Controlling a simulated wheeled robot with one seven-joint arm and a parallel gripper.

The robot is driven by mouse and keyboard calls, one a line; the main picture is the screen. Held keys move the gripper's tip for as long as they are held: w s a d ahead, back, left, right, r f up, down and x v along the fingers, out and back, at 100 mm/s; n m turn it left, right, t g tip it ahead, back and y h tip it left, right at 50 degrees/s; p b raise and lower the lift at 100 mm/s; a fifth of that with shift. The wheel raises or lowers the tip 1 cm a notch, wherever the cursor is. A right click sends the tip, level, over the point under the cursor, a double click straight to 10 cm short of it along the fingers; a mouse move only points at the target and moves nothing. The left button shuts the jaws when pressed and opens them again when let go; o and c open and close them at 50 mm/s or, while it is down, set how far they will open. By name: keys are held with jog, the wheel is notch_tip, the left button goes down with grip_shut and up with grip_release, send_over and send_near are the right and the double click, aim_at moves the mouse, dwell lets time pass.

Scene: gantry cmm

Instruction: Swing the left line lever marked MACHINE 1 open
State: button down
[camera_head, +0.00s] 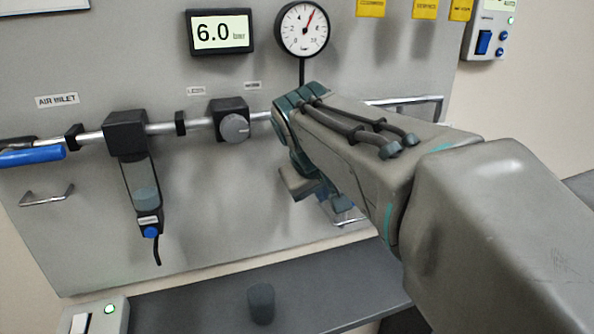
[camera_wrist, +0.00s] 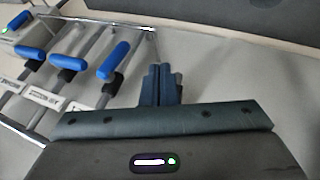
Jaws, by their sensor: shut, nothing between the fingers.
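In the wrist view several blue-handled levers sit inside a metal frame on the panel. Their small white labels are too blurred to read. The wrist view looks upside down compared with the head view, so its rightmost lever (camera_wrist: 113,60) appears to be the left line lever, MACHINE 1. My gripper (camera_wrist: 161,72) is shut and empty, with its dark fingertips beside that blue handle, on its right in this view; a gap shows between them. In the head view my wrist and arm hide the levers and the fingertips.
A metal rail (camera_wrist: 110,19) runs beside the levers. A dark shelf (camera_head: 200,302) juts out below the panel and holds a dark cylinder (camera_head: 261,304). A regulator knob (camera_head: 234,128), a gauge (camera_head: 302,29) and a 6.0 bar display (camera_head: 220,33) are near my wrist.

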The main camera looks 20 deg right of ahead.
jog(key=w+d+f+p, duration=0.1)
jog(key=w+d+f, duration=0.5)
jog(key=w+d, duration=0.1)
jog(key=shift+d+h+p, duration=0.3)
jog(key=shift+d+p, duration=0.05)
jog(key=shift+d, duration=0.3)
